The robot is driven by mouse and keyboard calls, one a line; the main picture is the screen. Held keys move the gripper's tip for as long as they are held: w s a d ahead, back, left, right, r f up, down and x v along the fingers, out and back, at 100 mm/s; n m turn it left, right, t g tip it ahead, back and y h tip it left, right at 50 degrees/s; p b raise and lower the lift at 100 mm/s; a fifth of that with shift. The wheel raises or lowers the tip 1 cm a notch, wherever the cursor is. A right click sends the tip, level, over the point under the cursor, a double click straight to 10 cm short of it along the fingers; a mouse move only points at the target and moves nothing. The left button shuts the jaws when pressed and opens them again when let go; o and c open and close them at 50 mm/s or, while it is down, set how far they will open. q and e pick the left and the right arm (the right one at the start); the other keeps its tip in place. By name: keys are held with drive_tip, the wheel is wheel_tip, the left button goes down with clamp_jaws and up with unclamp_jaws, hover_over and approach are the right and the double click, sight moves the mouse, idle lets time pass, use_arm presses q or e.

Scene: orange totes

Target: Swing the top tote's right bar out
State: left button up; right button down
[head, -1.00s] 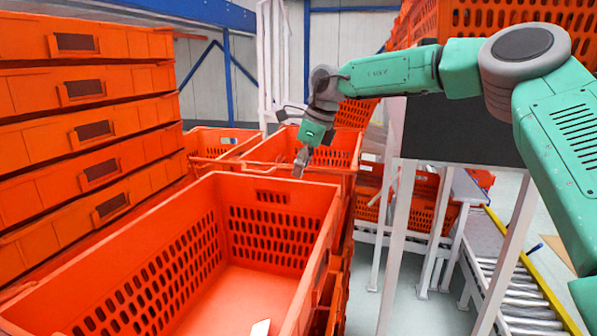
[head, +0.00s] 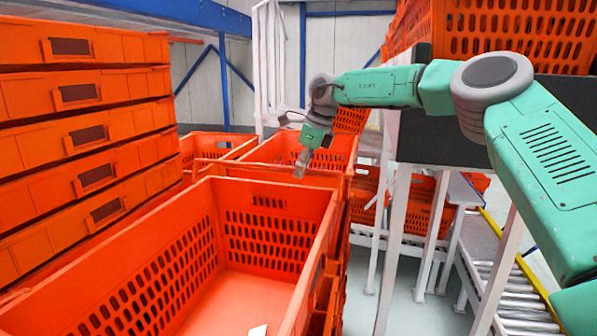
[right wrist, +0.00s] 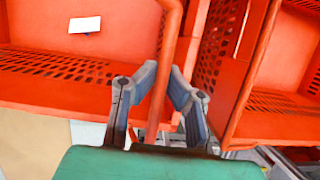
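In the right wrist view my right gripper (right wrist: 163,70) has one finger on each side of an orange bar (right wrist: 171,25). The bar runs between the fingers toward the palm. Whether the fingers press on it I cannot tell. The tote's slotted wall (right wrist: 60,65) shows left of the bar. My left gripper is not in view.
A tall stack of orange totes (head: 120,75) stands at the left. More totes (head: 340,150) stand behind the top tote. A white frame (head: 398,230) and a roller conveyor (head: 515,300) are at the right. A white label (head: 258,330) lies in the top tote.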

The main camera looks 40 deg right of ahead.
drive_tip(key=shift+w+d+f, duration=0.7)
drive_tip(key=shift+d+f, duration=0.1)
drive_tip(key=shift+d, duration=0.05)
drive_tip(key=c, duration=1.1)
unclamp_jaws()
drive_tip(key=shift+r, duration=0.1)
drive_tip(key=shift+r, duration=4.95)
